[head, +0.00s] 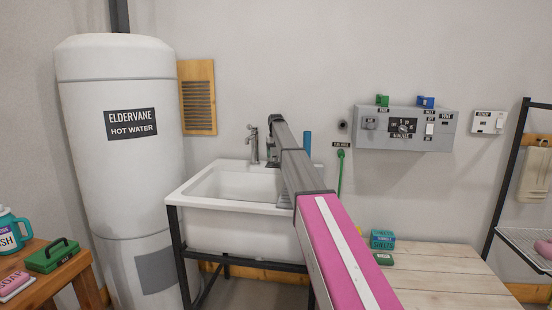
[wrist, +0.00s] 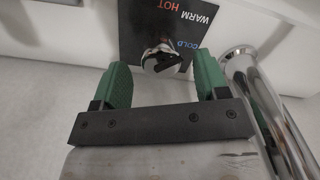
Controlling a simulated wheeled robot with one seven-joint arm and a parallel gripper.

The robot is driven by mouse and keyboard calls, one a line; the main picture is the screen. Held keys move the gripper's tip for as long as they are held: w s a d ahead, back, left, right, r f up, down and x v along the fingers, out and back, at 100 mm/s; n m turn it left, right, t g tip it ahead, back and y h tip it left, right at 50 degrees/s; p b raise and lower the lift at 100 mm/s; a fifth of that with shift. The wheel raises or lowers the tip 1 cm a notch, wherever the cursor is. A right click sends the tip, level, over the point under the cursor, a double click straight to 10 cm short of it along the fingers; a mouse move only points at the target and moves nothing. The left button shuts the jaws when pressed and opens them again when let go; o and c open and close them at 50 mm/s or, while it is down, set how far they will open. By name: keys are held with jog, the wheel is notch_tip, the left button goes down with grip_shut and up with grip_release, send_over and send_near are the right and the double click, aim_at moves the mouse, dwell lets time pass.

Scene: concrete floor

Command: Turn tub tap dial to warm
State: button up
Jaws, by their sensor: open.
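The tub tap dial (wrist: 162,60) is a round chrome knob on a dark plate (wrist: 140,28) lettered COLD, WARM and HOT in the wrist view. My gripper (wrist: 165,78) is open, with one green finger on each side of the dial and a little short of it. I cannot tell whether either finger touches it. Which word the dial points to is not clear. In the head view the chrome tap (head: 253,143) stands at the back of the white tub (head: 225,212). My arm reaches over the tub there and hides the dial.
A chrome pipe (wrist: 265,110) runs close to the right finger in the wrist view. In the head view a white water heater (head: 122,180) stands left of the tub. A grey control panel (head: 405,128) hangs right, above a wooden bench (head: 450,290).

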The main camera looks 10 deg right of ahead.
notch_tip(320, 180, up, 9)
dwell(0.3)
jog(key=shift+d+f, duration=0.1)
